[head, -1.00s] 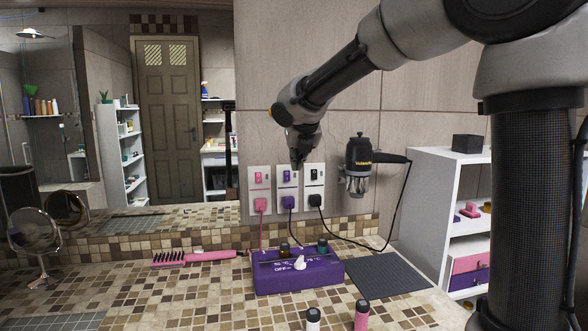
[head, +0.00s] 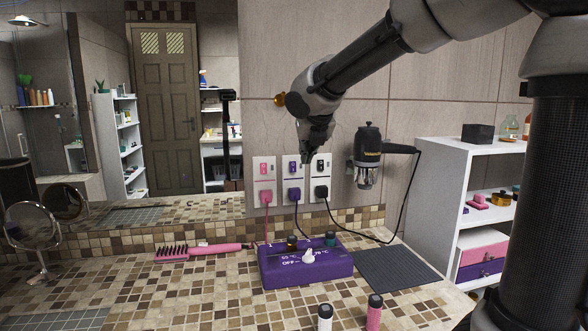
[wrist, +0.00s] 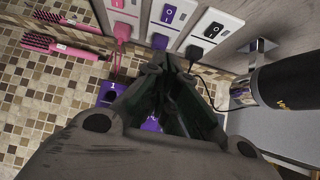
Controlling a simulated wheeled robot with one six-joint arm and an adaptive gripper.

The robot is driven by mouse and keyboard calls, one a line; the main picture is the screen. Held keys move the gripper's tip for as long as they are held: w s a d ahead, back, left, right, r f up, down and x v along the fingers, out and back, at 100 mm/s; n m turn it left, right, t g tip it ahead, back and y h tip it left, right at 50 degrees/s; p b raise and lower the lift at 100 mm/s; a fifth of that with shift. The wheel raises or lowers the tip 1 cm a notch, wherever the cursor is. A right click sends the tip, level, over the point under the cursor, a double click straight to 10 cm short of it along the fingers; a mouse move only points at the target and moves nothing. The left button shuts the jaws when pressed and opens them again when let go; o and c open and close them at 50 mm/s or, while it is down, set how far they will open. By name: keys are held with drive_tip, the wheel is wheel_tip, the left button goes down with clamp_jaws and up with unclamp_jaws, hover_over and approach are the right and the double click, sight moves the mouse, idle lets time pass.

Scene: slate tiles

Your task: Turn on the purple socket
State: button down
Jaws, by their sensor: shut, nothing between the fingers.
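The purple socket (head: 293,167) is the middle of three white wall plates, with a purple rocker switch above a purple plug (head: 294,194). In the wrist view its switch (wrist: 168,14) shows dark purple with white marks, and its plug (wrist: 160,41) sits below. I cannot tell which way the switch is set. My gripper (head: 307,160) is shut and empty. In the head view its tips overlap the gap between the purple and black plates, by the switch height. In the wrist view the tips (wrist: 174,62) appear below the purple plug; contact with the plate is not clear.
A pink socket (head: 264,168) is on the left and a black one (head: 320,168) on the right, both with plugs. A hair dryer (head: 367,155) hangs close on the right. A purple heater box (head: 305,265) and pink brush (head: 203,251) lie on the tiled counter (head: 190,290).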

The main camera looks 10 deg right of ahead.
sight(296, 170)
drive_tip(key=shift+w+f, duration=0.1)
drive_tip(key=shift+w+r+x, duration=0.3)
drive_tip(key=shift+x, duration=1.85)
drive_tip(key=shift+w+r+x, duration=0.3)
drive_tip(key=shift+w+x, duration=0.05)
drive_tip(key=shift+x, duration=1.8)
drive_tip(key=shift+w+r+x, duration=0.25)
drive_tip(key=shift+w+x, duration=0.05)
drive_tip(key=shift+x, duration=1.9)
drive_tip(key=shift+w+f, duration=0.1)
drive_tip(key=shift+w, duration=0.15)
